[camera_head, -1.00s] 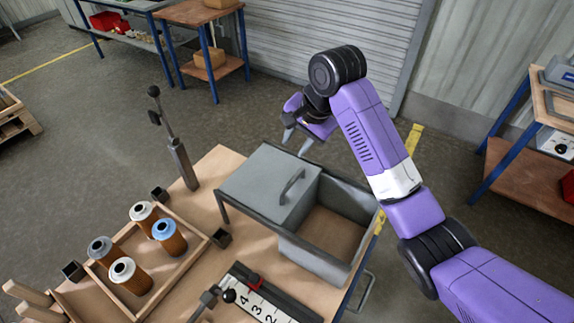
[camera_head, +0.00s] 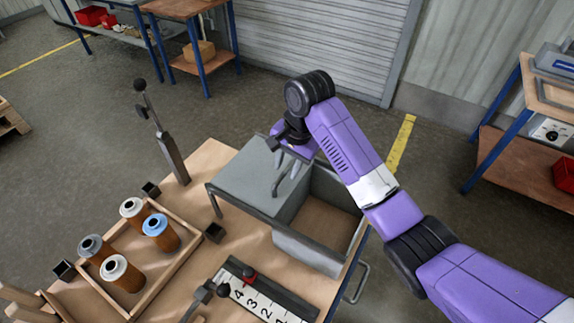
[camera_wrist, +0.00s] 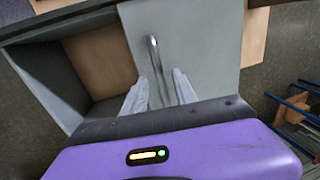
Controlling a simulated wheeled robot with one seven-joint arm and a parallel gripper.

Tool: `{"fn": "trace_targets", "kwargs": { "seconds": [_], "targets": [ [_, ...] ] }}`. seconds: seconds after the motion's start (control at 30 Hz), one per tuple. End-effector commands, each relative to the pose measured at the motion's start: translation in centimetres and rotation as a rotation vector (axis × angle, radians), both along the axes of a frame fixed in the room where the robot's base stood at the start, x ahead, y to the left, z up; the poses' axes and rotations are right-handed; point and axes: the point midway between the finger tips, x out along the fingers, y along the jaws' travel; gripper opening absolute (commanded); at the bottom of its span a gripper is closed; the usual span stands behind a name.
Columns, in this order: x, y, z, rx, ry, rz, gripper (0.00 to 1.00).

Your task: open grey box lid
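The grey box (camera_head: 310,250) stands on the wooden workbench. Its flat grey lid (camera_head: 245,170) covers the left part, and the right part is uncovered, showing a bare brown floor inside. A bar handle (camera_wrist: 153,50) stands on the lid, partly hidden by my fingers in the head view. My gripper (camera_head: 285,172) is over the lid at the handle, fingers pointing down. In the wrist view my gripper (camera_wrist: 159,80) is open, with one finger on each side of the handle and a gap showing to each. I cannot tell how deep the handle sits between them.
Left of the box, a wooden tray (camera_head: 165,277) holds several filter cartridges (camera_head: 122,272). An upright lever post (camera_head: 170,155) stands behind the tray. A numbered strip (camera_head: 262,303) and a black-knobbed lever (camera_head: 223,290) lie in front of the box.

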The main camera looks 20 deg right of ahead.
Motion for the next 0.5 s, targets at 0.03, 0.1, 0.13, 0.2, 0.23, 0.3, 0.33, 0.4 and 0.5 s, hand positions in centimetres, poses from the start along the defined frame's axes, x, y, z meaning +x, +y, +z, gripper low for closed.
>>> {"fn": "trace_targets", "kwargs": {
  "seconds": [0.03,0.1,0.13,0.2,0.23,0.3,0.33,0.4,0.5],
  "targets": [
    [0.01,0.01,-0.13,0.0,0.0,0.0,0.34],
    [0.03,0.04,-0.19,0.001,-0.001,0.0,0.34],
    [0.04,0.04,-0.2,0.0,-0.002,0.001,0.34],
    [0.04,0.04,-0.19,0.0,-0.002,0.001,0.34],
    [0.04,0.04,-0.19,0.0,-0.001,0.001,0.34],
    [0.04,0.04,-0.19,0.0,-0.001,0.001,0.28],
    [0.04,0.04,-0.18,0.0,-0.001,0.001,0.22],
    [0.04,0.04,-0.18,0.0,-0.001,0.001,0.09],
    [0.04,0.04,-0.17,0.0,-0.001,0.001,0.0]
  ]
}}
